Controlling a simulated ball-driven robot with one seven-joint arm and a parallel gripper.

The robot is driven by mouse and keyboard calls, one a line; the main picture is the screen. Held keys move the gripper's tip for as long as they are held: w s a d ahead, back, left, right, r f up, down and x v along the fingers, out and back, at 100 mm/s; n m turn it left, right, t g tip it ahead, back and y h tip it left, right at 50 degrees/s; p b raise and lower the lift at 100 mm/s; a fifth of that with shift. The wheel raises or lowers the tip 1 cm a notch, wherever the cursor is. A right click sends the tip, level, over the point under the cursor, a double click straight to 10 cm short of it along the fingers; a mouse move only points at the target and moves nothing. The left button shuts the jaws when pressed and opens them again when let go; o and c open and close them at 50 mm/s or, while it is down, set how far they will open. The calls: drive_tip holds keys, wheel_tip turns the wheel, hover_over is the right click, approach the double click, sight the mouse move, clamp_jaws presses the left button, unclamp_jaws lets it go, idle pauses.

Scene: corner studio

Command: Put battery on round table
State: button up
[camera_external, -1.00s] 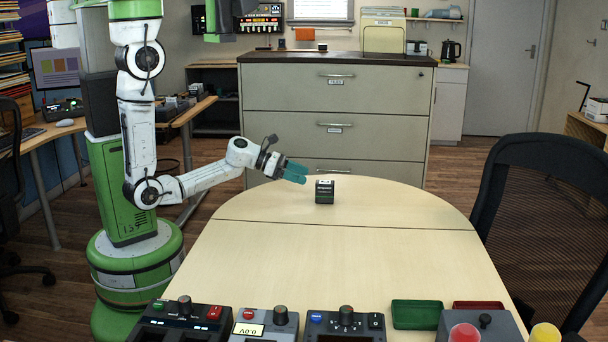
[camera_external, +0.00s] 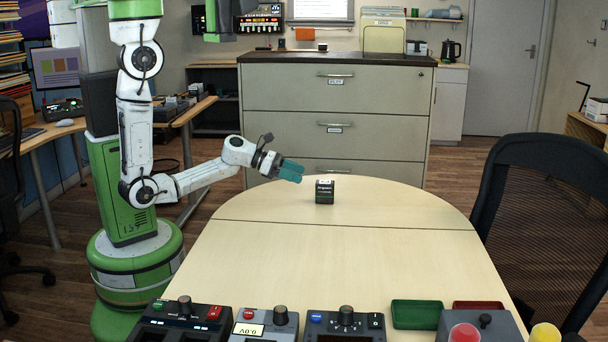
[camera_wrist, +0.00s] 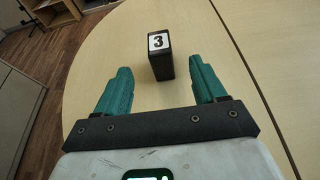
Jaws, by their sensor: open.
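The battery is a small dark block (camera_external: 325,192) with light lettering, standing upright on the far end of the pale round-ended table (camera_external: 340,245). In the wrist view the battery (camera_wrist: 162,60) shows a white label with a 3 on top. My gripper (camera_external: 291,170), with teal fingers, is just left of the battery in the external view. In the wrist view my gripper (camera_wrist: 160,80) is open, with the battery beyond and between the line of its fingers. The fingers look empty and apart from the battery.
Several control boxes (camera_external: 345,322) line the near table edge, with a green tray (camera_external: 417,314) and a red tray (camera_external: 478,306). A black chair (camera_external: 545,225) stands at the right. A drawer cabinet (camera_external: 335,115) stands behind the table. The table's middle is clear.

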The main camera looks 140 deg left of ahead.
sight(325, 182)
drive_tip(key=x, duration=0.4)
drive_tip(key=b+x, duration=0.1)
drive_tip(key=x, duration=0.7)
drive_tip(key=shift+w+a+r, duration=0.1)
drive_tip(key=shift+a+r, duration=0.1)
clamp_jaws()
idle(0.4)
drive_tip(key=shift+r, duration=0.1)
